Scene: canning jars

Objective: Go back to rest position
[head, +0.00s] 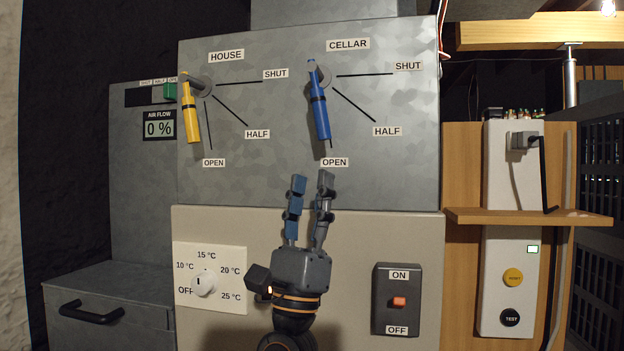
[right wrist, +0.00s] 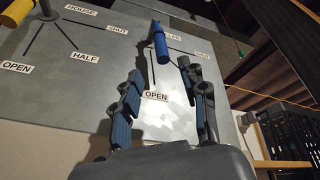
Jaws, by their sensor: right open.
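My right gripper (head: 311,182) is open and empty, fingers pointing up, in front of the metal panel below the CELLAR lever. In the right wrist view my gripper (right wrist: 161,82) has its fingers spread with a clear gap. The blue CELLAR lever (head: 320,115) hangs down towards its OPEN label; it also shows beyond the fingertips in the right wrist view (right wrist: 161,46), apart from them. The yellow HOUSE lever (head: 191,118) hangs down near its OPEN mark and shows at the upper left in the right wrist view (right wrist: 16,13). My left gripper is out of view.
A temperature dial (head: 204,284) and an ON/OFF switch box (head: 397,317) sit on the beige lower panel (head: 350,235). A wooden shelf (head: 500,217) juts out at the right. A grey cabinet with a black handle (head: 92,313) stands lower left. The AIR FLOW display (head: 159,126) reads 0 %.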

